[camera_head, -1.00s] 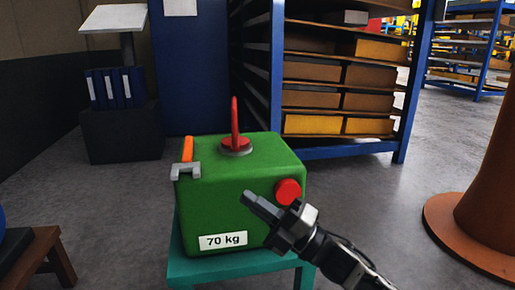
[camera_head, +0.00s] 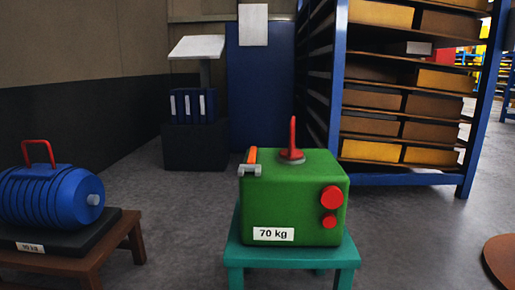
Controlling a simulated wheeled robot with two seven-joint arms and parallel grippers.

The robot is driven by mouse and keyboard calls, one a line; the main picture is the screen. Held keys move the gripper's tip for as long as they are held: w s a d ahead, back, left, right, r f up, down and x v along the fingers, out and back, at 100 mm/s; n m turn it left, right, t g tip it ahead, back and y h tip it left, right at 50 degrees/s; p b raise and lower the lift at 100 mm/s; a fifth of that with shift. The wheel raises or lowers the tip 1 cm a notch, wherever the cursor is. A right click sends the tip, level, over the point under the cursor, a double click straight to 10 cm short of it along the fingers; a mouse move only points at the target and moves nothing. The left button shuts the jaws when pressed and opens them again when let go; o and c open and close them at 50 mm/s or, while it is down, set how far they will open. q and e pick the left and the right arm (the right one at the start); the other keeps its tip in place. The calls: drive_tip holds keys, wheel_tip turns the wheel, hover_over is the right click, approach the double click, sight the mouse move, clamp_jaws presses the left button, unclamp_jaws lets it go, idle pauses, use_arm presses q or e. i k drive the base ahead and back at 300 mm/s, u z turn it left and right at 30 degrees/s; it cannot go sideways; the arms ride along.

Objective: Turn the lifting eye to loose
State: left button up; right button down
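The red lifting eye (camera_head: 292,142) stands upright on a grey round base on top of the green casting (camera_head: 290,208). It looks thin, as if seen nearly edge-on. The casting is marked 70 kg and sits on a teal stand (camera_head: 290,255). An orange lever (camera_head: 252,156) with a grey bracket sits at the casting's top left edge. Two red knobs show on its front, a larger one (camera_head: 331,197) above a smaller one (camera_head: 329,221). Neither of my grippers shows in the head view now.
A blue ribbed motor-like casting (camera_head: 48,198) with a red handle rests on a dark plate on a brown wooden stand (camera_head: 75,262) at left. A blue-framed shelf (camera_head: 405,180) stands behind right. A brown round base (camera_head: 503,258) is at the right edge. Floor between the stands is clear.

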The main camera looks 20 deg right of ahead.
sight(291, 153)
drive_tip(key=u, duration=0.4)
drive_tip(key=i, duration=0.9)
drive_tip(key=z, duration=0.65)
drive_tip(key=i, duration=0.4)
drive_tip(key=z, duration=0.4)
